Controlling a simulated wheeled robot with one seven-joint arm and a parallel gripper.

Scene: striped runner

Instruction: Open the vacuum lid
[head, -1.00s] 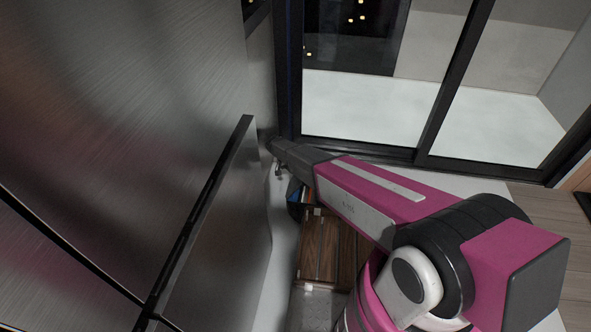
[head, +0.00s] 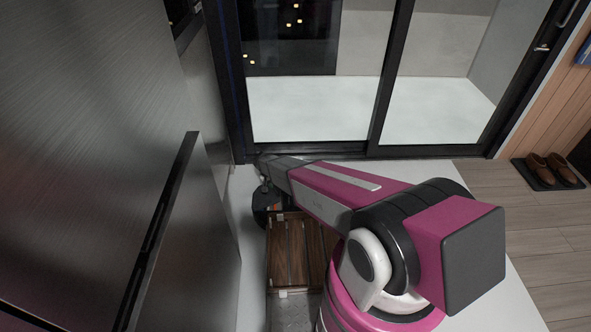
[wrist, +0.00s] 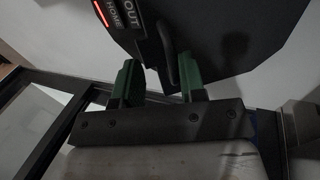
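The vacuum (wrist: 225,38) is a dark body in the upper part of the wrist view, with a panel lettered "OUT" and "HOME" and a lit red line. A thin dark curved piece (wrist: 166,45) stands out beside the panel. My gripper (wrist: 160,78) has green fingers standing apart, one on each side of the space below that curved piece. I cannot tell whether they touch the vacuum. In the head view a dark rounded object (head: 262,208), probably the vacuum, shows low beside my arm's end, partly hidden. The lid's edge is not clear.
A brown slatted wooden piece (head: 288,250) lies just in front of the dark object. A large brushed-metal cabinet with a long handle (head: 160,225) stands close on the left. Dark-framed glass doors (head: 375,85) are behind. Shoes (head: 552,170) lie on a mat at the right, with open floor there.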

